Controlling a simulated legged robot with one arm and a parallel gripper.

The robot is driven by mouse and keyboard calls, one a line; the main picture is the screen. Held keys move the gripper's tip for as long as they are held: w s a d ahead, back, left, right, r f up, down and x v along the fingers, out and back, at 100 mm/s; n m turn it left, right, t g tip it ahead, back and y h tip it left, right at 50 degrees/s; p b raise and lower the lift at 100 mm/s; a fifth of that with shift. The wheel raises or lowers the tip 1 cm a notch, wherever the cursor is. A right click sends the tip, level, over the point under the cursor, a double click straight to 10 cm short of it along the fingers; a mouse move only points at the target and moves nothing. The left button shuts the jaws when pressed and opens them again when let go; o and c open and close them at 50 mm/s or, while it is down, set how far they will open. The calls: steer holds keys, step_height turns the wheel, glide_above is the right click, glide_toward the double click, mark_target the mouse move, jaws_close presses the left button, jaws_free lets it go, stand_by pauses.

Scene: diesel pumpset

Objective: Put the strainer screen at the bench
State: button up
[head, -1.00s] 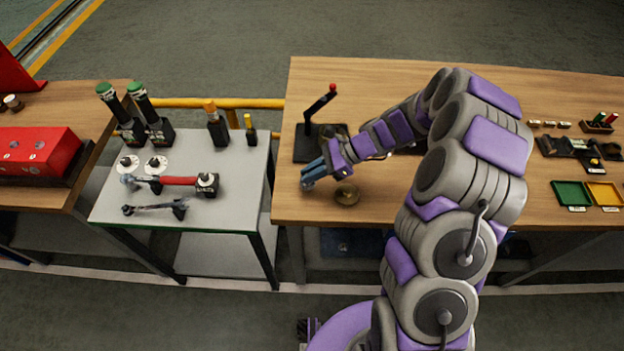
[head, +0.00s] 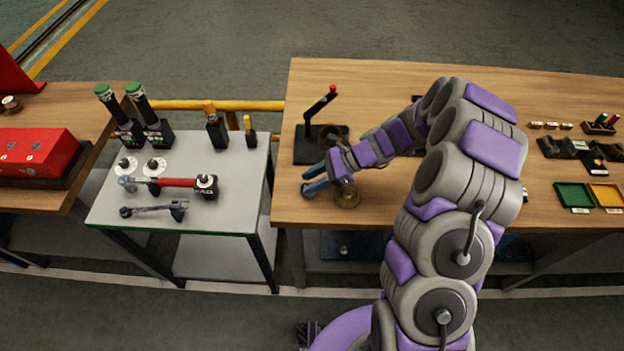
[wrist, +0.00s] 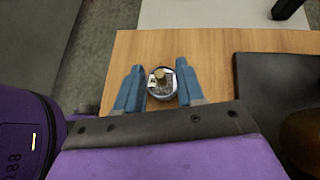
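My gripper (head: 308,178) is over the front left part of the wooden bench (head: 450,90), its blue fingers pointing left. In the wrist view the fingers (wrist: 161,85) stand apart, one on each side of a small round piece (wrist: 162,92) with a dark rim, a pale inside and a brass-coloured knob. I cannot tell whether they touch it, or whether it is the strainer screen. In the head view a grey round edge of it (head: 308,192) shows at the fingertips. A brass disc (head: 347,196) lies on the bench just right of the fingers.
A black stand with a red-knobbed lever (head: 320,115) is behind my gripper. A grey table (head: 225,175) with tools stands left, across a gap. A green tray (head: 573,195) and a yellow tray (head: 606,193) lie at the right.

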steer(key=p+v, duration=0.2)
steer(key=v, duration=0.5)
steer(key=shift+s+r, duration=0.1)
steer(key=shift+r, duration=0.05)
steer(key=s+a+r+n+g+h, duration=0.2)
steer(key=s+r+n+h, duration=0.3)
steer(key=s+r+n, duration=0.6)
steer(key=s+d+r+n+h, duration=0.1)
steer(key=s+d+h, duration=0.1)
steer(key=s, duration=0.5)
steer(key=s+d+r+n+t+h, duration=0.1)
steer(key=s+d+r+n+h, duration=0.1)
steer(key=s+d, duration=0.2)
steer(key=s+d+r+n+t+h, duration=0.1)
steer(key=s+d, duration=0.3)
steer(key=s, duration=0.7)
steer(key=shift+r+n+h, duration=0.5)
steer(key=shift+r, duration=0.2)
